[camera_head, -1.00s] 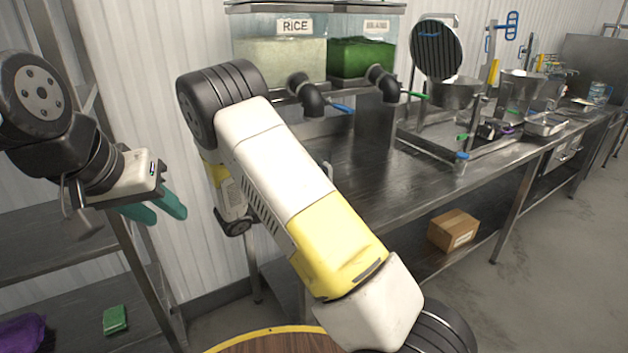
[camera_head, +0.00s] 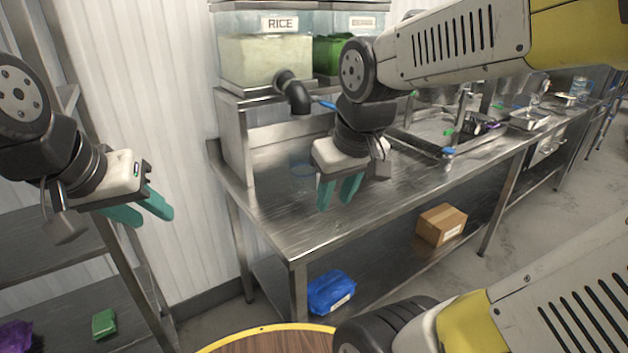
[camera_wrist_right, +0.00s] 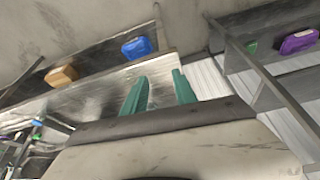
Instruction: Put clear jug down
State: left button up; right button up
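A faint clear vessel with a bluish rim, likely the clear jug (camera_head: 303,172), stands on the steel table under the rice dispenser's spout. It is hard to make out, and I cannot see it clearly in the right wrist view. My left gripper (camera_head: 143,210) hangs at the left by the rack, fingers apart and empty.
The steel table (camera_head: 270,215) has free room at its front left. The rice dispenser (camera_head: 265,62) stands at its back. A blue package (camera_head: 331,292) and a cardboard box (camera_head: 441,224) lie on the lower shelf. A round wooden top (camera_head: 270,343) is at the bottom.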

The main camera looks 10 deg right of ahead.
jog(key=s+a+r+m+t, duration=0.1)
jog(key=s+a+r+m+t+y, duration=0.1)
jog(key=r, duration=0.1)
jog(key=shift+s, duration=0.1)
